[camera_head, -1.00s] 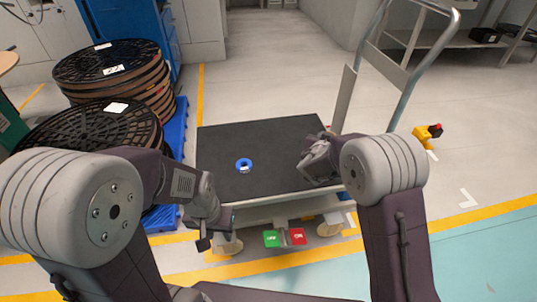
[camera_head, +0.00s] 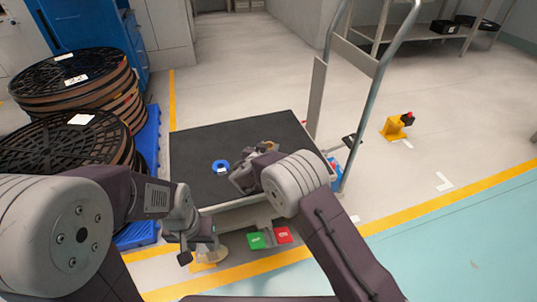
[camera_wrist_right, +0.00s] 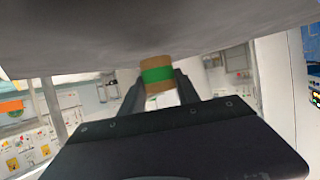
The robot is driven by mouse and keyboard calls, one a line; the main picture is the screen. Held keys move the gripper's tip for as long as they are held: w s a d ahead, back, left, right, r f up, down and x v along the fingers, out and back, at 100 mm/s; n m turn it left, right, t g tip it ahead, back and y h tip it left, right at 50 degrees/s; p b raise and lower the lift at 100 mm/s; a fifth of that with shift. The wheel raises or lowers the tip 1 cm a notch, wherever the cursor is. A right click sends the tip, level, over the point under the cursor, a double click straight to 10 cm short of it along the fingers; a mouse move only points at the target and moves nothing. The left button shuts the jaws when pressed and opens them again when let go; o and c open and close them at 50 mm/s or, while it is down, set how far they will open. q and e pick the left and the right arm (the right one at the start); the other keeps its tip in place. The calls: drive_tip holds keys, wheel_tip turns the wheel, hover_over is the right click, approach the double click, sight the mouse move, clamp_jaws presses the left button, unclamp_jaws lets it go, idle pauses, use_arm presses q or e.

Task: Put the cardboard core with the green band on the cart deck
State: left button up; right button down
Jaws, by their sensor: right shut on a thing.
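The cart deck (camera_head: 205,145) is a black flat surface on the floor cart in the middle of the head view. My right gripper (camera_head: 264,151) is over the deck's right part, shut on the cardboard core. In the right wrist view the core (camera_wrist_right: 157,75) is brown with a green band, held between the fingers. A large grey surface lies close to its end; I cannot tell whether they touch. In the head view the core is mostly hidden by the gripper. My left gripper (camera_head: 197,252) is open and empty in front of the cart's near left edge.
Stacked black reels (camera_head: 75,75) stand on a blue pallet (camera_head: 150,150) at left. The cart's handle (camera_head: 362,95) rises at right. Green (camera_head: 256,240) and red (camera_head: 283,235) pads show at the near edge.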

wheel_tip(320, 180, down, 2)
drive_tip(key=shift+f+b, duration=0.15)
drive_tip(key=shift+b, duration=0.15)
use_arm(q)
drive_tip(key=shift+f, duration=0.55)
use_arm(e)
drive_tip(key=c, duration=0.9)
unclamp_jaws()
use_arm(q)
drive_tip(key=shift+f, duration=0.3)
